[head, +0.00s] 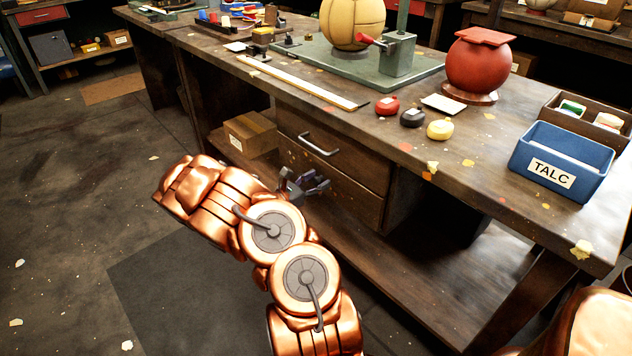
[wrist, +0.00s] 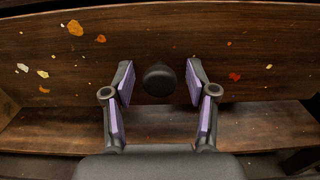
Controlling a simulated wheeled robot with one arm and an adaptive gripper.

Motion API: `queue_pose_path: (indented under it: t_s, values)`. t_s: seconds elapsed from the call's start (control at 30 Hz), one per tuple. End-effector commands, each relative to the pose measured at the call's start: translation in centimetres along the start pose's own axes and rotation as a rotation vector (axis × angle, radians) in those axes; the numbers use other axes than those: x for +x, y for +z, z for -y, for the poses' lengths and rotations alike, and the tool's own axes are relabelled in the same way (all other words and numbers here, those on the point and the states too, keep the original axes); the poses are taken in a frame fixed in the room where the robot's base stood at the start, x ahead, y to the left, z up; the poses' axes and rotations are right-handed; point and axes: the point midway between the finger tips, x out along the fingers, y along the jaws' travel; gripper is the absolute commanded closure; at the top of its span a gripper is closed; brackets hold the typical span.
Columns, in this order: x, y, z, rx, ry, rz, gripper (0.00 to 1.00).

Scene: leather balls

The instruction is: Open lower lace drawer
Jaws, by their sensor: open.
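The lower drawer (head: 354,201) is a brown wooden front under the bench, below an upper drawer (head: 340,160) with a metal bar handle. It looks shut in the head view, where my gripper hides part of it. In the wrist view the drawer front (wrist: 235,50) spans the picture, with a dark round knob (wrist: 159,79) at its middle. My gripper (head: 308,184) is in front of the lower drawer. In the wrist view its purple-padded fingers (wrist: 159,70) are open, one on each side of the knob, with a visible gap on both sides.
The bench top (head: 480,180) overhangs the drawers. A cardboard box (head: 250,134) sits on the shelf left of the drawers. A lower shelf (head: 420,270) runs beneath. A blue TALC bin (head: 563,160) and a red ball (head: 478,68) stand on top. The floor at left is clear.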

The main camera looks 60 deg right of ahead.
Motion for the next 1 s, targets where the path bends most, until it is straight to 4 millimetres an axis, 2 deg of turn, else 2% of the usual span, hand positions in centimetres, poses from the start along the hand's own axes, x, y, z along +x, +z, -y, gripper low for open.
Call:
queue_pose_path:
  t_s: [0.17, 0.7, 1.0]
  values:
    - [-0.02, 0.01, -0.02, 0.0, 0.0, 0.0, 0.43]
    - [-0.02, 0.02, -0.03, 0.0, 0.001, 0.0, 0.99]
    - [-0.02, 0.02, -0.03, 0.0, 0.001, 0.0, 1.0]
